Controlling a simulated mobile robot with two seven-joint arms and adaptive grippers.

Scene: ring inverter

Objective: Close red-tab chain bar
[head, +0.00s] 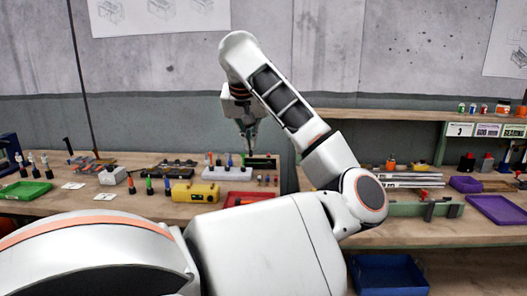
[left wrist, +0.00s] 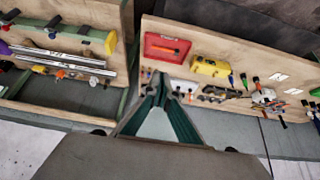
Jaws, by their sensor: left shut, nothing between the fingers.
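My left gripper (head: 249,152) points down over the back of the workbench, at the white block with coloured pegs (head: 226,172) and the dark green-edged box (head: 263,161). Its fingers are shut with nothing between them. In the left wrist view the shut fingers (left wrist: 161,78) reach toward the bench edge near the white block (left wrist: 183,87). I cannot make out a red-tab chain bar for certain; a dark low bar assembly (head: 168,169) lies left of the white block. My right gripper is not in view.
A yellow case (head: 195,193), a red tray (head: 248,198) and a green tray (head: 24,190) lie on the bench. Several upright coloured-handled tools stand left of the case. A purple tray (head: 497,209) is at right. A blue bin (head: 389,272) sits below.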

